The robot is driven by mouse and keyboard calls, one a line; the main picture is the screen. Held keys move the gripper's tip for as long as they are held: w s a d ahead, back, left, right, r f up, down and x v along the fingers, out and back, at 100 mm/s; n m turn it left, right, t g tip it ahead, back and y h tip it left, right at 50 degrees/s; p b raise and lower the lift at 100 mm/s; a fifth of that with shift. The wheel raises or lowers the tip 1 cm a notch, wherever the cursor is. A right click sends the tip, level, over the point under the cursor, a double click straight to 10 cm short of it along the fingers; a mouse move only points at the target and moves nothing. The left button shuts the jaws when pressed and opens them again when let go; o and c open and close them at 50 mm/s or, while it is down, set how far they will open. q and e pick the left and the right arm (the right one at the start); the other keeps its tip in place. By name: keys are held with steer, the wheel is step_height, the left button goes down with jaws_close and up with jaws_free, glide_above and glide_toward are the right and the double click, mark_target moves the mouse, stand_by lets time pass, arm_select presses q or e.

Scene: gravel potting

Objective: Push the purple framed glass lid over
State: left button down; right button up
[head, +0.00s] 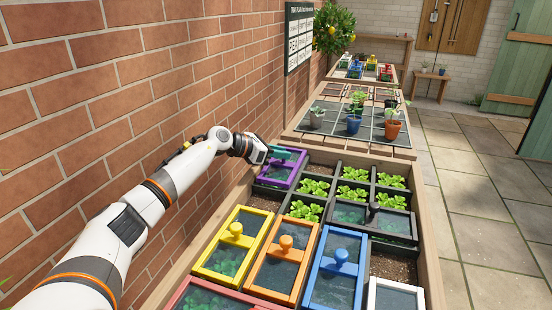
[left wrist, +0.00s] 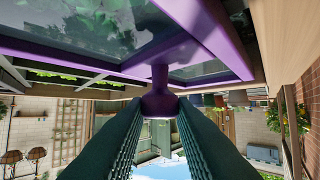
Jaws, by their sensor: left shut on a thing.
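The purple framed glass lid (head: 299,168) sits over the back-left compartments of the planter bed, against the brick wall side. My left gripper (head: 287,153) reaches it from the left and covers its knob in the head view. In the left wrist view, the lid's purple frame (left wrist: 204,24) and glass fill the top of the upside-down picture. Its purple knob (left wrist: 158,104) sits between the two dark ribbed fingers, and the left gripper (left wrist: 158,118) is shut on it. My right gripper is in neither view.
Yellow (head: 235,228), orange (head: 286,242) and blue (head: 341,256) framed lids lie in front. A black framed lid (head: 372,210) lies to the right. Leafy compartments (head: 314,187) and bare soil (head: 327,168) adjoin the purple lid. The brick wall (head: 110,90) is close on the left.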

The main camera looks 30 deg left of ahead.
arm_select(q)
steer(key=c, duration=1.7)
jaws_free()
steer(key=shift+a+r, duration=0.15)
steer(key=shift+r, duration=0.05)
steer(key=o, duration=0.5)
steer(key=shift+w+f, duration=0.2)
steer(key=shift+w, duration=0.05)
steer(key=shift+c, duration=0.2)
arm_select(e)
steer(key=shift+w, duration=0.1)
arm_select(q)
steer(key=shift+s, duration=0.1)
steer(key=v, duration=1.1)
steer(key=shift+s+r, duration=0.2)
steer(key=shift+s, duration=0.15)
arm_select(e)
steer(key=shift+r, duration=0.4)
arm_select(q)
steer(key=shift+a, duration=0.15)
